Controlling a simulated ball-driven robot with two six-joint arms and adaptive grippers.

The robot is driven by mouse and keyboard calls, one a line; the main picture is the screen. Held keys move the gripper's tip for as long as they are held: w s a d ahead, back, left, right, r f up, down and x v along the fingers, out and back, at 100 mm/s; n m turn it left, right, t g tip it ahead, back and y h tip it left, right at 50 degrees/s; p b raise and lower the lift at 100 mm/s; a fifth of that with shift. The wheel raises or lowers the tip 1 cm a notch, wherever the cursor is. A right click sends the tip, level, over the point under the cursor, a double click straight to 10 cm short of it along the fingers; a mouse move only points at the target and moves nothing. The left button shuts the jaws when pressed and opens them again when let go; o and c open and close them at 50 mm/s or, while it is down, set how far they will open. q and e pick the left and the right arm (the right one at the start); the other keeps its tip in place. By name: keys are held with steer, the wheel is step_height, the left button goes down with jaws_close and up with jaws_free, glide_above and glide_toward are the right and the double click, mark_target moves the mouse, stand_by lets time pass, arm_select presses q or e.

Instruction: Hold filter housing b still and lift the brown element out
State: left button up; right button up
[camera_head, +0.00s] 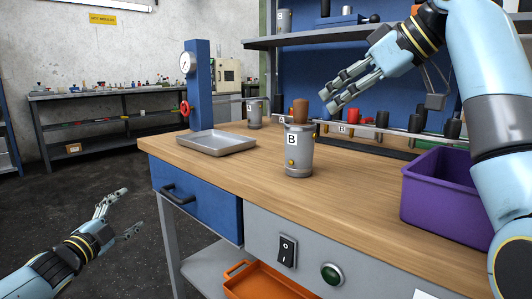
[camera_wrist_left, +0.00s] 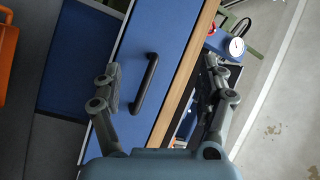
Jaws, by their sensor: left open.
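Filter housing B (camera_head: 298,158), a grey metal canister with a white B label, stands upright on the wooden bench. The brown element (camera_head: 300,108) sticks up out of its top. My right gripper (camera_head: 328,101) is up and to the right of the element, apart from it, its fingers spread and empty. My left gripper (camera_head: 132,210) is low at the left, in front of the bench and well away from the housing. It is open and empty; its fingers also show in the left wrist view (camera_wrist_left: 160,85), with the blue drawer front beyond them.
A grey tray (camera_head: 215,143) lies left of the housing, with a second canister (camera_head: 254,112) behind. A purple bin (camera_head: 440,190) stands at the right. A labelled rack is behind. The blue drawer (camera_head: 195,198) has a protruding handle (camera_wrist_left: 146,84). Bench top around housing B's front is clear.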

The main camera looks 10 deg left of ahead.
arm_select(q)
steer(key=w+d+r+m+g+h, duration=0.1)
steer(key=d+r+m+h, duration=0.35)
steer(key=r+m, duration=0.4)
steer(key=w+d+r+m+h, duration=0.1)
steer(key=d+r+m+h, duration=0.35)
steer(key=r, duration=0.75)
steer(key=w+d+r+m+g+h, duration=0.1)
steer(key=w+d+r+m+h, duration=0.1)
steer(key=r+m+h, duration=0.55)
steer(key=m+g+y, duration=0.2)
steer(key=m+g, duration=0.7)
steer(key=m, duration=0.6)
glide_toward(299, 149)
steer(key=shift+n, duration=0.25)
steer(key=w+d, duration=0.2)
steer(key=w, duration=0.1)
steer(key=w+d, duration=0.1)
steer(key=shift+w+f, duration=0.15)
steer(key=shift+w, duration=0.05)
steer(key=x, duration=1)
steer(key=shift+d+f, duration=0.15)
steer(key=shift+d, duration=0.1)
jaws_close()
